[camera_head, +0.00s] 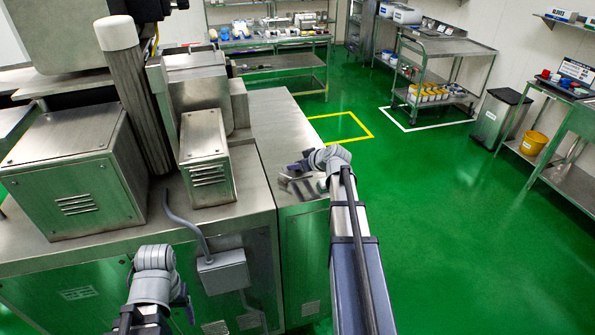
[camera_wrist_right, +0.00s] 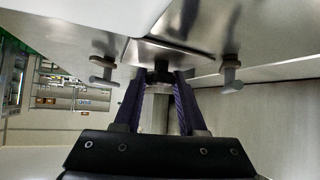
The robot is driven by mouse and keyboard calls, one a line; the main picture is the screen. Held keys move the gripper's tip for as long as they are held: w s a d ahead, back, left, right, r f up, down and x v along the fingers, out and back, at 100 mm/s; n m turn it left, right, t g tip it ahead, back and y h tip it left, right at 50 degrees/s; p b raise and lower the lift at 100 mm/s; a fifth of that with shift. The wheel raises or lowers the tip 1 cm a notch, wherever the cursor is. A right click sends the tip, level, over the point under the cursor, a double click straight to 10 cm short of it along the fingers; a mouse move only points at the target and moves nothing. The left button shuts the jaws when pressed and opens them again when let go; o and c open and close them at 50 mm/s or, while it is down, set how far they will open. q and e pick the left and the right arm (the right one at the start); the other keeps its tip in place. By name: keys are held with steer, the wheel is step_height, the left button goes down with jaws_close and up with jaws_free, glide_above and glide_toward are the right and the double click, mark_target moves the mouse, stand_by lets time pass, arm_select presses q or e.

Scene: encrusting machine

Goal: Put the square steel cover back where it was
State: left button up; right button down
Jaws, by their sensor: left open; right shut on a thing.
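The square steel cover (camera_wrist_right: 165,52) shows in the right wrist view as a shiny plate edge against a larger steel surface. A dark knob (camera_wrist_right: 160,77) stands out from it. The two fingers of my right gripper (camera_wrist_right: 160,100) are closed around this knob. In the head view my right gripper (camera_head: 297,167) is at the right end of the steel machine, over small grey parts that are too small to tell apart. My left gripper (camera_head: 186,300) is low in front of the machine, open and away from the cover; its fingers are only partly seen.
Two T-shaped clamp screws, left (camera_wrist_right: 103,70) and right (camera_wrist_right: 230,73), flank the cover. The steel machine (camera_head: 280,120) carries vented housings (camera_head: 75,170) and a grey conduit box (camera_head: 222,272). Green floor (camera_head: 450,250) to the right is clear. A cart (camera_head: 445,47) stands farther back.

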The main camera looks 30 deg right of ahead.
steer(key=shift+f, duration=0.15)
steer(key=shift+c, duration=2.4)
jaws_free()
steer(key=shift+r, duration=0.2)
steer(key=p+v, duration=0.7)
steer(key=v, duration=0.5)
